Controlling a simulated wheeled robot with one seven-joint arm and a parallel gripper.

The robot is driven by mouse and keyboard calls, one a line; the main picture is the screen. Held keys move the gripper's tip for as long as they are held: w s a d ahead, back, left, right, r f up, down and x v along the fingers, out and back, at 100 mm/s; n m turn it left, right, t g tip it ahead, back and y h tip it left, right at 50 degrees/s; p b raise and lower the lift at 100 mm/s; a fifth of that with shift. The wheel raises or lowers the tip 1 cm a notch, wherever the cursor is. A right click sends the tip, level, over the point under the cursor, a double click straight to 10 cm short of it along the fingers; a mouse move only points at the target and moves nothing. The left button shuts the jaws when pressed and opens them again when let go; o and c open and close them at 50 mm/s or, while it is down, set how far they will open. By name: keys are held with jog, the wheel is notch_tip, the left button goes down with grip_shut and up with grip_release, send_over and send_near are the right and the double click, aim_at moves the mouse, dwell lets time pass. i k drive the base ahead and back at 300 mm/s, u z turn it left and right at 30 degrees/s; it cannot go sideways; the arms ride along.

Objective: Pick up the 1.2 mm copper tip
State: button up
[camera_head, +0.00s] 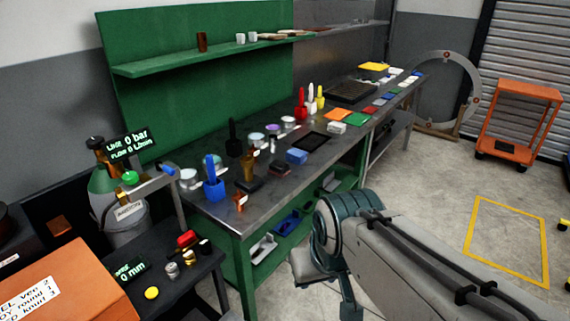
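Several small copper or brown pieces show on the workbench (190,203). A small copper-orange piece with a white tag (240,199) stands at the bench's near front corner, right of a blue holder (214,188). A taller brown-copper piece (248,168) stands a little behind it. The tags are too small to read, so I cannot tell which piece is the 1.2 mm copper tip. My arm comes in from the lower right and its teal joint is in front of the bench, apart from these pieces. I cannot make out any gripper fingers.
A low black table (180,301) with small knobs and an orange box (62,290) are at lower left, beside a gas cylinder (103,181). Red, white and yellow bottles (311,100) stand farther along the bench.

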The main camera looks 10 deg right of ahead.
aim_at(253, 151)
jog(key=z, duration=0.2)
jog(key=i, duration=1.25)
jog(key=u, duration=0.5)
